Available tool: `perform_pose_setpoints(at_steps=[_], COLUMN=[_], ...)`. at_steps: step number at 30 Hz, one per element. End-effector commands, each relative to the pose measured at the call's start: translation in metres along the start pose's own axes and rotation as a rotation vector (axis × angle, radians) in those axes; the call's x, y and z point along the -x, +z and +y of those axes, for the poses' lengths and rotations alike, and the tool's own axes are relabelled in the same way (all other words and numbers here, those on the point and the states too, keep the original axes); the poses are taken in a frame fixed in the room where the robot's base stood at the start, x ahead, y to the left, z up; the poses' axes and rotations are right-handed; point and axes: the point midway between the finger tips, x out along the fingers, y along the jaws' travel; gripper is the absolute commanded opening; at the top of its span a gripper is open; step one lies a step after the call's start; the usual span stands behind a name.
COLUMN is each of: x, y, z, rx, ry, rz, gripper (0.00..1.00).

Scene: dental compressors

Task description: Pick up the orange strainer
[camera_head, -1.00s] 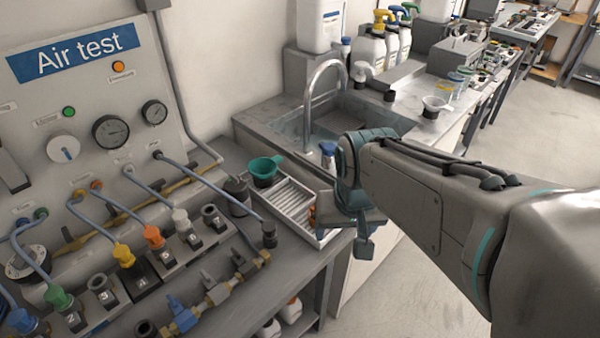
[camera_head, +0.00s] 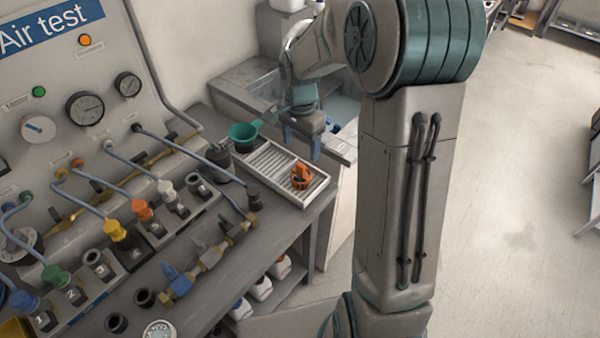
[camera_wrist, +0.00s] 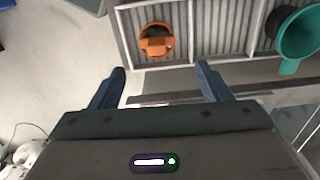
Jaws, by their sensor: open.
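The orange strainer (camera_head: 301,176) lies in the right part of a white ribbed tray (camera_head: 262,163) on the bench, close to its front right end. In the wrist view the strainer (camera_wrist: 157,40) sits in one compartment, beyond my fingertips and a little right of the left finger. My gripper (camera_head: 303,150) is open and empty, above and behind the tray in the head view. In the wrist view its two blue fingers (camera_wrist: 161,78) are spread wide, apart from the strainer and tray.
A teal funnel (camera_head: 245,135) stands at the tray's other end, next to a dark grey container (camera_head: 219,158). The air test panel (camera_head: 60,90) with hoses and fittings is on the left. A sink (camera_head: 345,112) lies behind my gripper. Open floor (camera_head: 500,220) is at right.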

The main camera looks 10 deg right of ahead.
Motion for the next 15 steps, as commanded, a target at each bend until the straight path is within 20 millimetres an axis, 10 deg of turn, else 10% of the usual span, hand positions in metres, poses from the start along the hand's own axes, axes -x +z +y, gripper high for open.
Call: perform_pose_setpoints(at_steps=[15], x=[-0.068], y=[0.002], z=[0.002], rx=[0.003], ry=[0.002], rz=[-0.001], gripper=[0.71])
